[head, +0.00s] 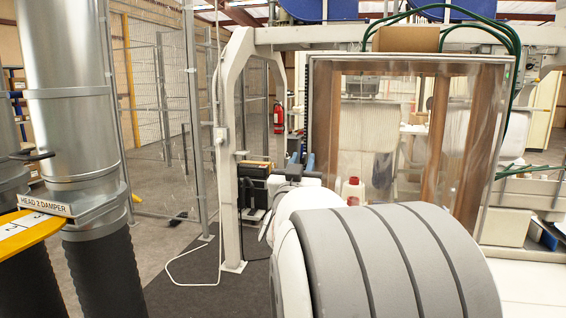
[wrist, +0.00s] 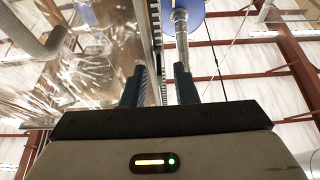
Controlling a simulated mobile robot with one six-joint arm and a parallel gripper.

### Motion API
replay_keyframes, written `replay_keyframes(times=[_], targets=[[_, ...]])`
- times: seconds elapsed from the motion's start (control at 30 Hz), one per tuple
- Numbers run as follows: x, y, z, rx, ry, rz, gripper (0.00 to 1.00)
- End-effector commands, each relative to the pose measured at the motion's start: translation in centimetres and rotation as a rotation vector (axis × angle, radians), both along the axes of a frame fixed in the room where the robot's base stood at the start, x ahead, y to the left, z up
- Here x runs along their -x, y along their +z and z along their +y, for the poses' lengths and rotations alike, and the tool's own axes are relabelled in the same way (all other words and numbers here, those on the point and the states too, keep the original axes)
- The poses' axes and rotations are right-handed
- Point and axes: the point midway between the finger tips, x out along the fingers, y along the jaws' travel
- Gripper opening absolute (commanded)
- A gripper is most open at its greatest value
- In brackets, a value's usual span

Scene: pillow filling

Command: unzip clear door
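The clear door (head: 365,125) is a transparent plastic sheet in a frame, upright at the right of centre in the head view. Its shiny, wrinkled sheet also fills the upper left of the wrist view (wrist: 95,75). A dark, toothed strip (wrist: 156,40), perhaps the zip, runs along the sheet's edge and appears between my fingers in the wrist view. My gripper (head: 302,160) has its blue fingers raised near the door's lower left edge. In the wrist view my gripper (wrist: 160,88) is open, fingers apart. I cannot tell whether either finger touches the strip. No zip pull is clearly visible.
A large silver duct (head: 68,90) with a yellow plate fills the far left. A fire extinguisher (head: 279,117) and wire fencing are farther back. Dark floor lies between duct and post.

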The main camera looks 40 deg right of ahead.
Motion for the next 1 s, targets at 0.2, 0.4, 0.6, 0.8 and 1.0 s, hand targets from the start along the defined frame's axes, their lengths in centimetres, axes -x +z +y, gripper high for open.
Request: replay_keyframes(times=[0.2, 0.4, 0.6, 0.8, 1.0], targets=[[0.03, 0.0, 0.02, 0.0, 0.0, 0.0, 0.11], [0.03, 0.0, 0.02, 0.0, 0.0, 0.0, 0.0], [0.04, 0.0, 0.03, 0.0, 0.0, 0.0, 0.0], [0.03, -0.02, 0.02, 0.0, 0.0, 0.0, 0.0], [0.03, -0.64, 0.01, -0.001, 0.0, 0.001, 0.0]])
